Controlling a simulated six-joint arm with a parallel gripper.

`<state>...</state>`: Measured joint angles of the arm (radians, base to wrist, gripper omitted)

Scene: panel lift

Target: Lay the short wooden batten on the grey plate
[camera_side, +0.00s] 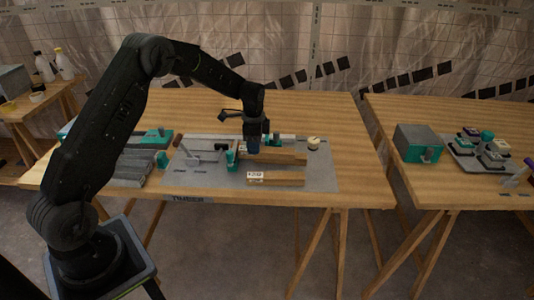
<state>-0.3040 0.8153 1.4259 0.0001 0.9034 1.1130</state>
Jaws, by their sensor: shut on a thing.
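The grey plate (322,180) lies flat on the middle wooden table. I cannot tell clearly which batten is the shorter.
A green clamp-like block (232,158) stands close left of my gripper. A small pale round object (313,143) sits at the plate's right back. Grey and green pieces (130,165) lie at the table's left. A second table (450,195) at right holds a grey-green box (418,143).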

